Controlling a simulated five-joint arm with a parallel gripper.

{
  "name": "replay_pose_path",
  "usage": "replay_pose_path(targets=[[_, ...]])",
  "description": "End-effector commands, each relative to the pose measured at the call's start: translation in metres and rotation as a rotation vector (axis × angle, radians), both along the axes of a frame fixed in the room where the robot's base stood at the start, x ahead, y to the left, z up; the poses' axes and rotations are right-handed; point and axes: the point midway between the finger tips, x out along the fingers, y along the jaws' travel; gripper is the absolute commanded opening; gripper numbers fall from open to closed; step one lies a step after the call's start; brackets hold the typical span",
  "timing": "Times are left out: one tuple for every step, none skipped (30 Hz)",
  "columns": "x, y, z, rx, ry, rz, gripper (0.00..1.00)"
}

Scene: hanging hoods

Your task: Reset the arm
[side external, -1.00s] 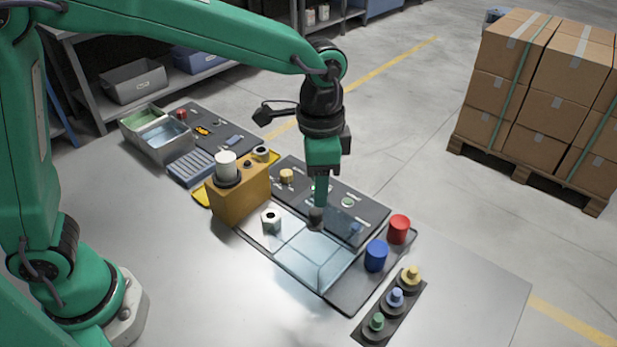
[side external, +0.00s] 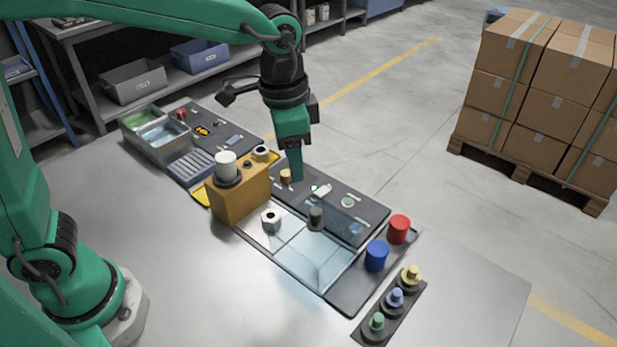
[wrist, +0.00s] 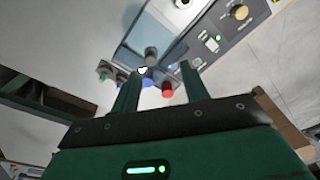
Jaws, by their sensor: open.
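My gripper (side external: 296,178) hangs in the air above the dark panel (side external: 372,212) behind the clear hood area. Its fingers are apart and empty; in the wrist view my gripper (wrist: 160,72) shows a gap between the two fingers. A dark grey cylinder (side external: 316,218) stands upright at the clear hood (side external: 318,262), apart from the gripper. It also shows beyond the fingers in the wrist view (wrist: 151,55).
An ochre block (side external: 240,202) with a white cylinder (side external: 225,162) stands at the left. A red cylinder (side external: 398,229) and blue cylinder (side external: 376,255) stand right. A peg strip (side external: 390,312) lies in front. A grey bin (side external: 163,143) is at the far left.

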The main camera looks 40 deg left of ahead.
Motion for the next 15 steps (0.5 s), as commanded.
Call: replay_pose_path(targets=[[-0.004,0.012,0.006,-0.010,-0.020,0.032,0.45],[-0.007,0.018,0.009,-0.015,-0.030,0.051,0.45],[-0.011,0.026,0.013,-0.021,-0.043,0.076,0.45],[-0.014,0.032,0.015,-0.026,-0.054,0.093,0.45],[-0.017,0.038,0.017,-0.031,-0.063,0.112,0.45],[-0.021,0.046,0.020,-0.038,-0.078,0.136,0.45],[-0.024,0.051,0.022,-0.043,-0.089,0.155,0.45],[-0.028,0.057,0.024,-0.048,-0.099,0.173,0.45],[-0.033,0.064,0.026,-0.054,-0.112,0.196,0.45],[-0.036,0.070,0.028,-0.058,-0.122,0.216,0.45],[-0.040,0.075,0.029,-0.063,-0.134,0.234,0.45],[-0.045,0.082,0.031,-0.070,-0.148,0.259,0.45],[-0.049,0.087,0.031,-0.073,-0.159,0.276,0.45],[-0.052,0.092,0.032,-0.078,-0.169,0.294,0.45],[-0.058,0.098,0.033,-0.084,-0.183,0.319,0.45]])
